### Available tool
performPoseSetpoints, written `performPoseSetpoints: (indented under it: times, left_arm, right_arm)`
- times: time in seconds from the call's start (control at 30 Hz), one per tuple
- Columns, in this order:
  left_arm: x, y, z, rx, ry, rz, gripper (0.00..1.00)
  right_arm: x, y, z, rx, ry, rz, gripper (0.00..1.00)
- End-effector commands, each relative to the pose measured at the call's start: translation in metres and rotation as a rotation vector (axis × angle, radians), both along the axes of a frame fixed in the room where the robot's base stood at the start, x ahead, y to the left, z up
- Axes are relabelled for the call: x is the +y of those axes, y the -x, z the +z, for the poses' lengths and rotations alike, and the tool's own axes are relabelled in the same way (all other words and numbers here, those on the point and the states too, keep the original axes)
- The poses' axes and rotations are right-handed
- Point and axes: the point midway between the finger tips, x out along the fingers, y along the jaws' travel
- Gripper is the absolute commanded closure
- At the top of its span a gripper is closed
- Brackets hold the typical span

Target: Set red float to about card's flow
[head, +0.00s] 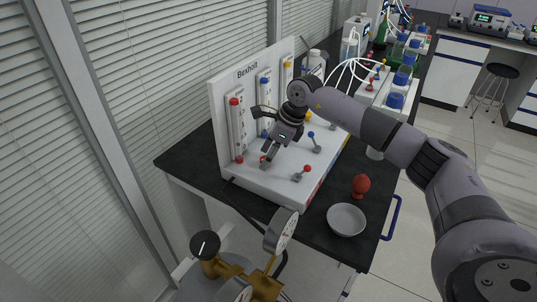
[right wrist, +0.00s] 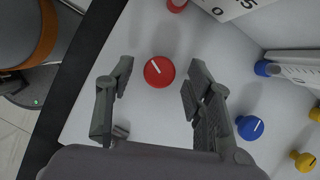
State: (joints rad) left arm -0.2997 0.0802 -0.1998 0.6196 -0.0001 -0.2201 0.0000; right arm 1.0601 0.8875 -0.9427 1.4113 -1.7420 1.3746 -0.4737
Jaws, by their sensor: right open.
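The white Bexholt panel (head: 278,185) stands on the black bench. Its red-capped flow tube (head: 237,130) is at the left; I cannot make out the float inside. In the right wrist view, the lower end of a scale (right wrist: 238,6) shows at the top edge. My right gripper (head: 265,158) is open over the panel's base, in front of that tube. In the right wrist view the red knob (right wrist: 159,71), with a white pointer line, lies between the open fingers (right wrist: 156,84), apart from both. I see no readable card. My left gripper is out of view.
Blue (right wrist: 250,127) and yellow (right wrist: 303,160) knobs lie right of the fingers. A red lever valve (head: 303,172) and blue lever valve (head: 313,140) stand on the base. A red egg-shaped object (head: 360,185) and white bowl (head: 346,220) sit nearby. Brass gauges (head: 282,230) rise in front.

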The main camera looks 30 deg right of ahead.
Motion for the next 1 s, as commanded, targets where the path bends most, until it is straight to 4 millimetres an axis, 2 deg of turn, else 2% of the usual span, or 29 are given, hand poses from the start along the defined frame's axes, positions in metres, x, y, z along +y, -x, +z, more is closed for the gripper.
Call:
performPoseSetpoints:
  times: [0.13, 0.27, 0.5, 0.7, 0.83, 1.0]
  left_arm:
    - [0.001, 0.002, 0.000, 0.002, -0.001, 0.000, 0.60]
    - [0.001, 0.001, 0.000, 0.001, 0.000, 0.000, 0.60]
    - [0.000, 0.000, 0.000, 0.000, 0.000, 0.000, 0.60]
    - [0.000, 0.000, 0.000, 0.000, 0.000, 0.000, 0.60]
    - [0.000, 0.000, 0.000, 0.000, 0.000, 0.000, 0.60]
    - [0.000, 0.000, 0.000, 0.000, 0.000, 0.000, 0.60]
  right_arm:
    - [-0.001, 0.001, 0.003, -0.001, 0.001, 0.000, 0.52]
    - [-0.006, 0.004, 0.019, -0.003, 0.002, -0.002, 0.52]
    - [-0.021, 0.017, 0.067, -0.004, 0.001, 0.000, 0.52]
    - [-0.031, 0.025, 0.097, -0.002, 0.000, 0.001, 0.52]
    - [-0.034, 0.029, 0.108, -0.001, 0.001, 0.000, 0.52]
    - [-0.035, 0.030, 0.111, 0.000, 0.000, 0.000, 0.52]
